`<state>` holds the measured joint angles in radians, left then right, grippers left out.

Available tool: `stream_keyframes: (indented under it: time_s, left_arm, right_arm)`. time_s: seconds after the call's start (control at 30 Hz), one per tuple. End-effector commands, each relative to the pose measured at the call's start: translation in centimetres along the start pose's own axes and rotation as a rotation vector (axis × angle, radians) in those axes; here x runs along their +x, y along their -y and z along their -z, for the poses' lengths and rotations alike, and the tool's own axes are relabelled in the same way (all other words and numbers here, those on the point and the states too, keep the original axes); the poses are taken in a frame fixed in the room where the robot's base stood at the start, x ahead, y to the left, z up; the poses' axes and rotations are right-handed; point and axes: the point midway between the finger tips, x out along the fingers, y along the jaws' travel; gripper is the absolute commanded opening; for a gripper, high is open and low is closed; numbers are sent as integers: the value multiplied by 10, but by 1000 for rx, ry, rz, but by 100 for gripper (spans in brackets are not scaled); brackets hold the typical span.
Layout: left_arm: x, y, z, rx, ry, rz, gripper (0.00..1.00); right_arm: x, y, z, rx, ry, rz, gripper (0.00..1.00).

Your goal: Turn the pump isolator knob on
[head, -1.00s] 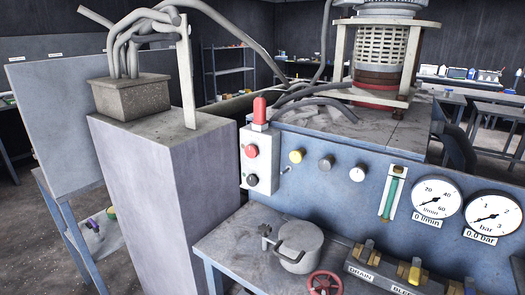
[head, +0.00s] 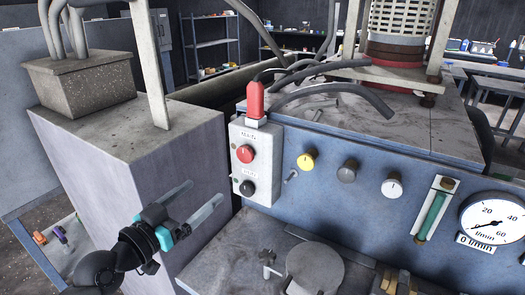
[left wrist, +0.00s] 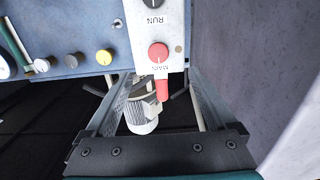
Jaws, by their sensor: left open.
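A white control box (head: 255,160) on the left end of the blue panel carries a red knob (head: 245,153) above a black knob (head: 247,188). In the left wrist view it appears upside down, with the red knob (left wrist: 158,52) beside a MAIN label and the black knob (left wrist: 152,2) beside RUN. No label reading pump isolator is legible. My left gripper (head: 205,192) is open and empty, left of and apart from the box, with its fingers pointing towards the panel. Its fingers (left wrist: 160,76) also show in the left wrist view. My right gripper is out of view.
A red part (head: 256,100) stands on top of the box. Yellow (head: 306,161), grey (head: 348,171) and white (head: 392,188) knobs and a small toggle (head: 291,176) lie to its right. A tall grey block (head: 150,165) stands left. A lidded pot (head: 315,268) is below the panel.

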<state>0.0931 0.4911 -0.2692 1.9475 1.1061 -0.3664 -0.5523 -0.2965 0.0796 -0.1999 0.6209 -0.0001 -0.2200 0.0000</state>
Motion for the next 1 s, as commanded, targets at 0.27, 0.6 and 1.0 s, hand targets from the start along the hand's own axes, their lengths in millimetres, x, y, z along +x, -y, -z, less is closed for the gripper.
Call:
stream_keyframes:
  time_s: [0.27,0.6,1.0]
  left_arm:
    - [23,-2,10,2,-19,-9,90]
    - [83,-3,10,2,-17,-9,90]
    - [138,-3,9,2,-16,-8,90]
  right_arm:
    - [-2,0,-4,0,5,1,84]
    - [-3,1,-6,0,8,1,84]
    - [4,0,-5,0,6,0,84]
